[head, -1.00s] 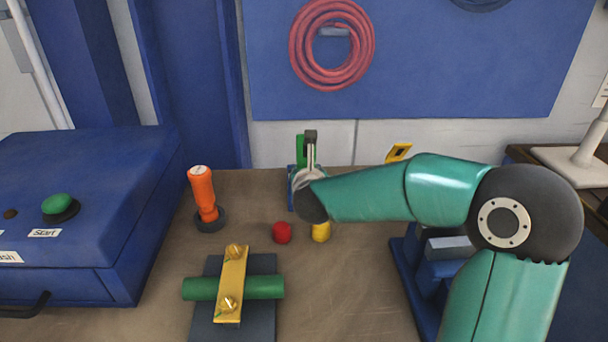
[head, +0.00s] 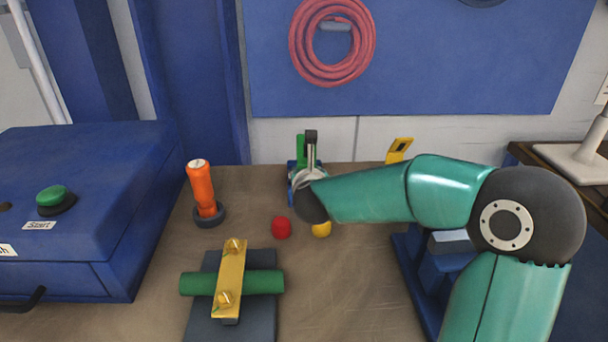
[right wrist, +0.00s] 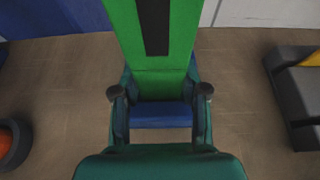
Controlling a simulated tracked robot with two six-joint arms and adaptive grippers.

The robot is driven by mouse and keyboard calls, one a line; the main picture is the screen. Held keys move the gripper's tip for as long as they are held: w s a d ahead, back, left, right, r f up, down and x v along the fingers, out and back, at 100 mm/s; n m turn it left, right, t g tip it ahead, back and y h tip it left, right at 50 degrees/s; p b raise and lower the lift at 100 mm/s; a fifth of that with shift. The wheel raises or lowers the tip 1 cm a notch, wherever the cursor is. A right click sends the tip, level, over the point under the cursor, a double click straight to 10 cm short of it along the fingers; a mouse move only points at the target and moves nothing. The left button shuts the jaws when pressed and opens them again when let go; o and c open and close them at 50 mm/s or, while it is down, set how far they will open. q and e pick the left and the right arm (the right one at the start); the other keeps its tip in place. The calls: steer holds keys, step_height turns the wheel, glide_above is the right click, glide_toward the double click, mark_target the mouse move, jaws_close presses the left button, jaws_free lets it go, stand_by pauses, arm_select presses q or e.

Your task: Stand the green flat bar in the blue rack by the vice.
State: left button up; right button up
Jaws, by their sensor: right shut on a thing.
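The green flat bar (head: 300,149) stands upright at the back of the bench, partly behind my right gripper. In the right wrist view it (right wrist: 183,45) rises between the fingers and carries a black stripe. My right gripper (head: 310,165) is shut on it; its fingers also show in the right wrist view (right wrist: 160,93). The blue rack (head: 291,187) shows in part behind the gripper, and blue shows at the bar's foot in the right wrist view (right wrist: 160,117). I cannot tell how deep the bar sits. The blue vice (head: 437,277) is partly hidden by my right arm. My left gripper is out of view.
An orange-handled tool (head: 202,185) stands in a dark ring at left. A red cap (head: 282,228) and yellow cap (head: 321,229) sit in front of the gripper. A yellow piece (head: 399,150) stands at right. A green rod (head: 262,282) lies clamped under a brass strap.

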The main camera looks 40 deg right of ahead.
steer(key=shift+f+b, duration=0.2)
steer(key=shift+b, duration=0.15)
steer(key=o, duration=1.4)
steer(key=shift+c, duration=0.2)
steer(key=v, duration=1.2)
